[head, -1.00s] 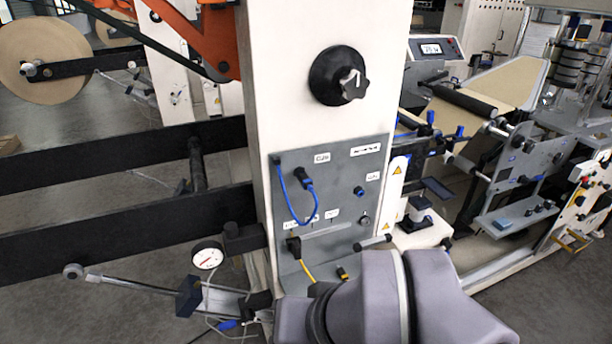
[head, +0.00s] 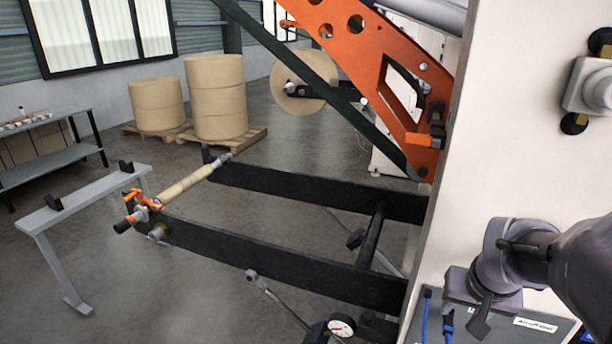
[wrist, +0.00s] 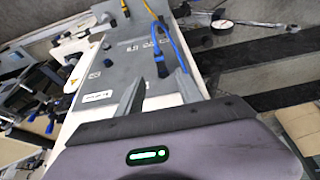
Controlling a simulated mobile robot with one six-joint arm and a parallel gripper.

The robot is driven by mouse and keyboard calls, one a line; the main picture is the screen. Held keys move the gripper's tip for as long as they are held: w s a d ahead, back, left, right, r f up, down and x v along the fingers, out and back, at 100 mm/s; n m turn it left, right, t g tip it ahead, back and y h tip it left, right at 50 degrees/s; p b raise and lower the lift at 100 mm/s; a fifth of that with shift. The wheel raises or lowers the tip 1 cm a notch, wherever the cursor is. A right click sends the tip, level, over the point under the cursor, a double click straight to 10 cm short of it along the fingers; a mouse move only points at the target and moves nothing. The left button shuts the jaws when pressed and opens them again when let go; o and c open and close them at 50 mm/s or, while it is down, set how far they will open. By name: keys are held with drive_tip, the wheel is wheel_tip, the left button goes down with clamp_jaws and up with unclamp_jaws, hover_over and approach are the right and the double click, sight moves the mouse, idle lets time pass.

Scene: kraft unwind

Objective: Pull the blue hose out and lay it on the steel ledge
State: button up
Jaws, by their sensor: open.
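The blue hose (wrist: 176,43) forms a loop on the grey panel (wrist: 118,65). A black plug (wrist: 160,66) is at one end of it, by the panel face. In the head view only the upper parts of the hose (head: 425,318) show at the bottom edge. My gripper (wrist: 160,92) is open and empty, with its two grey fingers pointing at the panel and the plug seen between and beyond them. My gripper (head: 474,312) also shows in the head view, right of the hose. I cannot make out the steel ledge clearly.
A yellow cable (wrist: 153,10) is close to the hose loop. A dial gauge (head: 341,327) and black frame beams (head: 270,258) are left of the white column (head: 500,120). An orange arm (head: 385,75) is above.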

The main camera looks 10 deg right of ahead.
sight(449, 325)
drive_tip(key=b+x, duration=0.1)
drive_tip(key=x, duration=0.9)
drive_tip(key=shift+w+b, duration=0.1)
drive_tip(key=shift+b, duration=0.2)
drive_tip(key=c, duration=0.9)
clamp_jaws()
idle(0.5)
drive_tip(key=shift+s+a+b, duration=0.2)
drive_tip(key=shift+s+a, duration=0.25)
drive_tip(key=shift+s, duration=0.3)
drive_tip(key=shift+s+a+b, duration=0.15)
drive_tip(key=shift+s+a, duration=0.3)
drive_tip(key=shift+s, duration=0.35)
drive_tip(key=shift+s+a+b, duration=0.2)
drive_tip(key=shift+s+a, duration=0.25)
drive_tip(key=shift+s, duration=0.3)
